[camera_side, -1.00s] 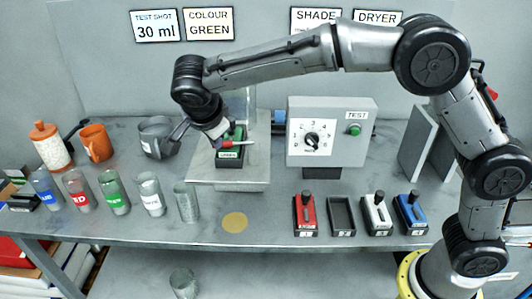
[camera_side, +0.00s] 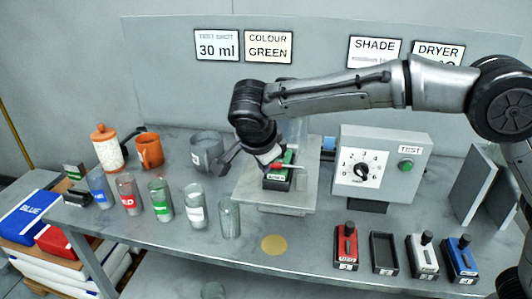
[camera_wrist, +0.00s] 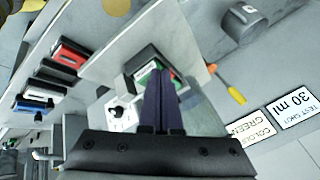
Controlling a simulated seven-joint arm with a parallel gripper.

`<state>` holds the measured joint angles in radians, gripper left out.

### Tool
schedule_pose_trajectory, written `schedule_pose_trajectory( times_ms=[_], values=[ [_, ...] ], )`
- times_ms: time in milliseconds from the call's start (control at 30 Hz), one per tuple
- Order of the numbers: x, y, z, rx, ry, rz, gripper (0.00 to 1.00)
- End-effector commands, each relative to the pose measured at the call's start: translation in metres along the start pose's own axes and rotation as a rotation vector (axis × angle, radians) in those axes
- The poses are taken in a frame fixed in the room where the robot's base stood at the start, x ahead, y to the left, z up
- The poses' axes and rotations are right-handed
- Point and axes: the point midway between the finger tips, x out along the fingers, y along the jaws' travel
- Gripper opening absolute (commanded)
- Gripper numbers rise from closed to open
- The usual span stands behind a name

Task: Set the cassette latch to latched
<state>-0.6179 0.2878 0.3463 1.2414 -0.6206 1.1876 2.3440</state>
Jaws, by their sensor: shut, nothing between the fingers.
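The green cassette (camera_side: 277,182) sits in a dark holder on the light plate (camera_side: 247,188) at mid-bench. A thin bar with a red end (camera_side: 276,167) lies across the cassette's top; I take it for the latch, but cannot tell its setting. My gripper (camera_side: 272,160) is at the cassette's top, shut and empty, pointing down. In the wrist view the closed dark fingers (camera_wrist: 162,78) overlap the green cassette (camera_wrist: 146,72) and hide part of it. I cannot tell whether they touch the bar.
The dial box (camera_side: 380,165) stands right of the plate. Red (camera_side: 346,246), white (camera_side: 422,256) and blue (camera_side: 461,258) cassettes stand at the front right, with one empty holder (camera_side: 384,253). Several cups and a grey jug (camera_side: 207,152) stand left.

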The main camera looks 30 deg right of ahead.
Motion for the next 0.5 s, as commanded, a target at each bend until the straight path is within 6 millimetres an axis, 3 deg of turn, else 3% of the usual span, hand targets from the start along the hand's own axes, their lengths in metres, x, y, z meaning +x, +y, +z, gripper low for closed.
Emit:
schedule_pose_trajectory(
  times_ms=[100,500],
  values=[
    [-0.019,0.010,0.013,-0.003,-0.003,-0.004,0.00],
    [-0.092,-0.018,0.026,0.001,-0.002,-0.003,0.00]
  ],
)
